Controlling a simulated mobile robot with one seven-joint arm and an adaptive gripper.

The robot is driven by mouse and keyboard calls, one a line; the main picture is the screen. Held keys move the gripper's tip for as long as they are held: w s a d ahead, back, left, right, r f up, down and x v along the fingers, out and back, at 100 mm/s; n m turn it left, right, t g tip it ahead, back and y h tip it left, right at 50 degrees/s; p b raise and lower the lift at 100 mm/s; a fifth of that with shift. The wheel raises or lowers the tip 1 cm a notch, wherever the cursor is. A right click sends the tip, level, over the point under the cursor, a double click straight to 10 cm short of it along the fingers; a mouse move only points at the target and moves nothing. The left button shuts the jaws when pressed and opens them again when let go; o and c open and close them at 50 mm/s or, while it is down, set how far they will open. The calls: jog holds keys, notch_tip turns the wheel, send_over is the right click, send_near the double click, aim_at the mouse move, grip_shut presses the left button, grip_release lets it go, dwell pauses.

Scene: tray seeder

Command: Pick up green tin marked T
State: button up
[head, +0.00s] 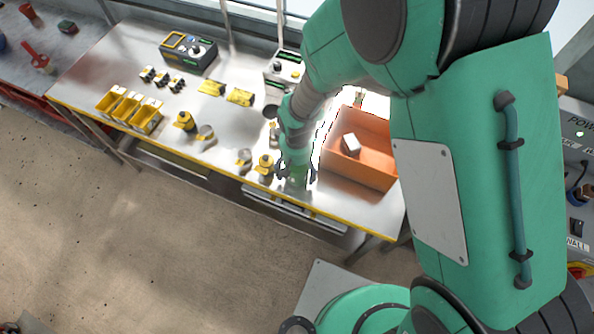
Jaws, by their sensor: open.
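My gripper (294,175) points down over the front part of the metal workbench (225,140), just left of the orange bin. Its jaws are open. A small green shape (297,182) shows at the fingertips and may be the green tin. No letter T can be read on it, and the arm hides much of this spot. I cannot tell whether the fingers touch it.
The orange bin (352,178) holds a white box (351,144). Yellow-topped tins (265,164) and grey tins (245,158) stand left of my gripper. Yellow trays (128,108) and a dark meter (188,50) stand farther left. The bench's yellow front edge is close.

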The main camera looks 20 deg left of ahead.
dwell(0.4)
jog(key=c, duration=1.5)
jog(key=shift+r, duration=0.15)
jog(key=shift+r, duration=0.5)
jog(key=r, duration=0.1)
jog(key=r+p, duration=0.1)
jog(key=shift+s+d+r, duration=0.2)
jog(key=shift+r, duration=0.1)
jog(key=s+d+r+p, duration=0.1)
jog(key=s+d, duration=0.9)
jog(key=s, duration=0.1)
jog(key=shift+d+r, duration=0.15)
jog(key=shift+d, duration=0.25)
